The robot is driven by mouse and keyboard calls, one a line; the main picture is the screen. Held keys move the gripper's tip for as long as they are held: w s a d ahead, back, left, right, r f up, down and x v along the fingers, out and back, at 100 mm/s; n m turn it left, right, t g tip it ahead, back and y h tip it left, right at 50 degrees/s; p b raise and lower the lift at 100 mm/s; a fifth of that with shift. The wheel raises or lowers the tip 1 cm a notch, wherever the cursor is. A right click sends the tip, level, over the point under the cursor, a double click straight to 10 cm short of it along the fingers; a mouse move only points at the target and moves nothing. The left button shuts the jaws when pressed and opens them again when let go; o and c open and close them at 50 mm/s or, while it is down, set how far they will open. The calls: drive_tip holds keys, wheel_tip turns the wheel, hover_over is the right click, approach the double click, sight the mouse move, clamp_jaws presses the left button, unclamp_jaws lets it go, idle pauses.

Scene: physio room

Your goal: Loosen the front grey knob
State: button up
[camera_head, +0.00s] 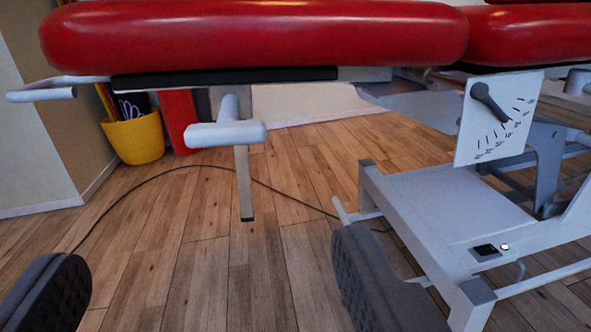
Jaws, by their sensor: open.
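A light grey T-shaped knob (225,134) sticks out under the red padded table top, in front of a flat metal bar (244,185) that hangs straight down. The knob's crosspiece lies roughly level. My gripper (212,280) is open and empty. Its two dark ribbed fingers show at the bottom left and bottom right, apart from the knob. The knob appears above and between the fingers, farther away. Another light grey part (579,80), partly cut off, shows at the right edge; I cannot tell whether it is a knob.
The red padding (255,35) overhangs the knob. A pale bent handle (42,95) juts out at left. A white scale plate (495,118) with a dark lever and the white table frame (430,210) stand at right. A yellow bucket (136,137) stands behind. A cable crosses the wooden floor.

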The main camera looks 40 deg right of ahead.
sight(225, 138)
drive_tip(key=b+x, duration=0.3)
drive_tip(key=x, duration=1)
drive_tip(key=shift+w+d, duration=0.2)
drive_tip(key=shift+w, duration=0.1)
drive_tip(key=c, duration=1)
